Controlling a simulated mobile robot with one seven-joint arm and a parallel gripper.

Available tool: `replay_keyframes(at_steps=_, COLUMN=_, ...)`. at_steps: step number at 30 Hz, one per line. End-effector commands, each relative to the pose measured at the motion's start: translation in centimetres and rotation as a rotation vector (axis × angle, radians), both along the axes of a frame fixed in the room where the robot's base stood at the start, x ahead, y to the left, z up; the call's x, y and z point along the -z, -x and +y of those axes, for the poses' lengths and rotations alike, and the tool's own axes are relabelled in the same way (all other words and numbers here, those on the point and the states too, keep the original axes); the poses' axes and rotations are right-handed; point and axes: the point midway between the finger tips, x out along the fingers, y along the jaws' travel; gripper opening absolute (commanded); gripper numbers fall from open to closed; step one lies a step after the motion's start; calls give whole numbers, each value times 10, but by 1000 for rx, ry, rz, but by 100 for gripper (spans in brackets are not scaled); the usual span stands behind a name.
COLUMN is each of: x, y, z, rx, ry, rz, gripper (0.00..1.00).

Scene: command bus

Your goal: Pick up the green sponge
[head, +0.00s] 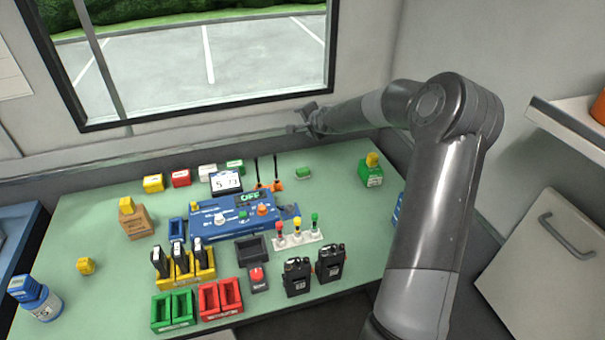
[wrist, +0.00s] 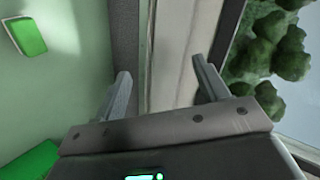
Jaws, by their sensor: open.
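A small green block that looks like the sponge (head: 303,172) lies flat on the pale green table (head: 335,215), towards its back edge. In the wrist view a green block with a pale edge (wrist: 28,36) shows at the upper left, probably the same sponge. My gripper (head: 298,129) is in the air near the window sill, above and behind the sponge in the head view. In the wrist view its two fingers (wrist: 161,72) are spread apart with nothing between them.
The window frame (head: 210,116) is close to my gripper. Bare table lies around the sponge.

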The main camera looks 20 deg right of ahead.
Motion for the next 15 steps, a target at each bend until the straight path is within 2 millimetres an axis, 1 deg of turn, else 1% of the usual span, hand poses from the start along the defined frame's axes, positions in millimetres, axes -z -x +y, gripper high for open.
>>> replay_keyframes(at_steps=1, x=7, y=-8, z=-25, rx=48, ry=-63, rz=-32, gripper=67)
replay_keyframes(at_steps=4, x=13, y=-18, z=-69, rx=142, ry=-194, rz=-108, gripper=67)
replay_keyframes(at_steps=6, x=20, y=-16, z=-97, rx=216, ry=-311, rz=-155, gripper=67)
replay_keyframes(at_steps=8, x=31, y=-9, z=-114, rx=288, ry=-450, rz=-184, gripper=67)
replay_keyframes(at_steps=9, x=41, y=0, z=-115, rx=338, ry=-564, rz=-189, gripper=67)
replay_keyframes(at_steps=11, x=55, y=13, z=-106, rx=398, ry=-723, rz=-179, gripper=67)
replay_keyframes(at_steps=14, x=80, y=41, z=-79, rx=499, ry=-984, rz=-128, gripper=67)
replay_keyframes(at_steps=15, x=91, y=54, z=-66, rx=543, ry=-1090, rz=-100, gripper=67)
